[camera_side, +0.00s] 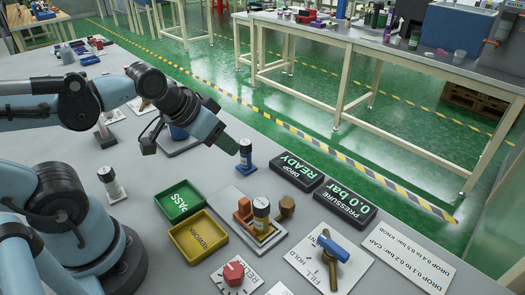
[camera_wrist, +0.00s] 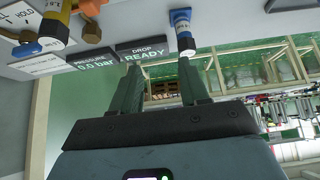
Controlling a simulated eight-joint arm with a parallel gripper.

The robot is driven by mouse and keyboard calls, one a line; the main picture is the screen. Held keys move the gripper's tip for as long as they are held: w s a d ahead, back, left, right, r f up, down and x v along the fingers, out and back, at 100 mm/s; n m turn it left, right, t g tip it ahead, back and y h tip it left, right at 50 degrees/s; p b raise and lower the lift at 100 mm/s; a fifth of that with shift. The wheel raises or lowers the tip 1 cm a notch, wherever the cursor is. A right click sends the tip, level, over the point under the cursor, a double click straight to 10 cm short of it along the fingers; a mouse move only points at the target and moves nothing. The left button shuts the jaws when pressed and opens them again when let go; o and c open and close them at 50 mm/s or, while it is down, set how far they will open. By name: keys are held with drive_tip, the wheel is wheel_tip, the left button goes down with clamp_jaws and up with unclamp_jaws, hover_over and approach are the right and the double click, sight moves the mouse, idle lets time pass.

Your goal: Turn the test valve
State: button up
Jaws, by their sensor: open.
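The test valve has a blue handle (camera_side: 333,247) on a brass-coloured stem, over a white plate (camera_side: 305,262) marked FILL and HOLD. The blue handle (camera_wrist: 27,50) also shows at the left edge of the wrist view. I cannot tell which mark it points to. A column with a yellow base (camera_side: 261,216) sits in a fixture between an orange block and a brass-coloured hex part; it shows at the top left of the wrist view (camera_wrist: 54,26). My gripper (camera_wrist: 160,66) is open and empty, above the table and well apart from the valve.
A blue-based column (camera_side: 245,154) stands near my fingers. Displays read DROP READY (camera_side: 297,172) and PRESSURE 0.0 bar (camera_side: 345,203). A green PASS tray (camera_side: 180,201), a yellow REWORK tray (camera_side: 199,236) and a red knob (camera_side: 233,272) are nearby. A grey-based column (camera_side: 111,184) stands left.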

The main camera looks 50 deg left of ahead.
drive_tip(key=shift+c, duration=0.2)
drive_tip(key=r+m+g, duration=0.1)
drive_tip(key=m+g, duration=0.6)
drive_tip(key=m, duration=1.1)
hover_over(334, 245)
wheel_tip(334, 245, down, 12)
drive_tip(key=shift+r, duration=0.25)
drive_tip(key=shift+c, duration=0.3)
clamp_jaws()
